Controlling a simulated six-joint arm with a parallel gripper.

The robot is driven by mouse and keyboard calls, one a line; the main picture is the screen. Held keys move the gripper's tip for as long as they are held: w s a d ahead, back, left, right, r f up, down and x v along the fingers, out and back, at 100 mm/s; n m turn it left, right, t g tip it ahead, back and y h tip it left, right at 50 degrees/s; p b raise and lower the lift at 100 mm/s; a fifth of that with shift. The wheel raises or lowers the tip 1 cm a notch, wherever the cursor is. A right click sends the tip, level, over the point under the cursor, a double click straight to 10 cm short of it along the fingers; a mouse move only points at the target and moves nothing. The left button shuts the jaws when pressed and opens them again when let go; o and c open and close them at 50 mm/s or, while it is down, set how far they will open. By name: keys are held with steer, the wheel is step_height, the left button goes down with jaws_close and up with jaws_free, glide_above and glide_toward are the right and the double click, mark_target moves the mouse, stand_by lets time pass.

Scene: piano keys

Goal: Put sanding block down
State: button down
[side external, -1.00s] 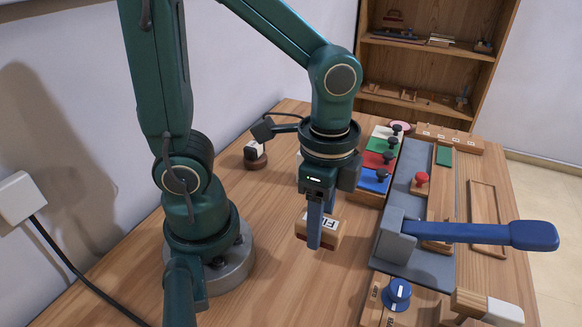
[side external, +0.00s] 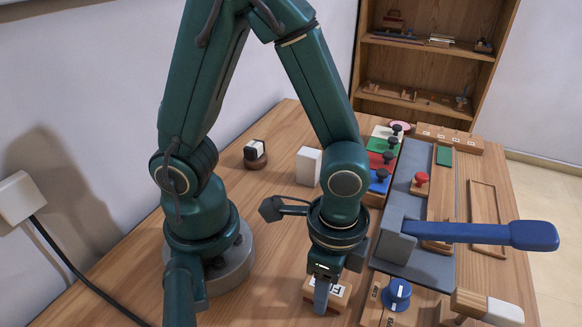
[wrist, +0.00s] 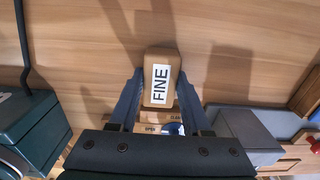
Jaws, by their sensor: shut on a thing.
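The sanding block (wrist: 159,82) is a tan wooden block with a white label reading FINE. In the wrist view it sits between the two blue fingers of my gripper (wrist: 160,100), which is shut on it. In the side external view the sanding block (side external: 340,292) is low over the front of the table, left of the blue knob, partly hidden by a finger of my gripper (side external: 322,295). I cannot tell whether its underside touches the table.
A blue knob (side external: 397,293) on a wooden base stands close to the right. A grey fixture with a long blue lever (side external: 480,233) lies beyond it. A white block (side external: 308,166) and coloured panels with dark knobs (side external: 381,160) are farther back.

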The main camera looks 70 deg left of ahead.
steer(key=shift+f, duration=0.1)
steer(key=shift+c, duration=1.8)
jaws_free()
step_height(320, 180, up, 12)
steer(key=a+r+n+t, duration=0.3)
steer(key=a+n+t, duration=0.1)
steer(key=a+n, duration=0.3)
steer(key=shift+w+a+n+t, duration=0.3)
steer(key=shift+w+a+t, duration=0.05)
steer(key=shift+a+t, duration=0.05)
steer(key=shift+o, duration=0.6)
steer(key=shift+a+r+n+t, duration=0.15)
steer(key=shift+a+n+t, duration=0.25)
steer(key=shift+a+n, duration=0.3)
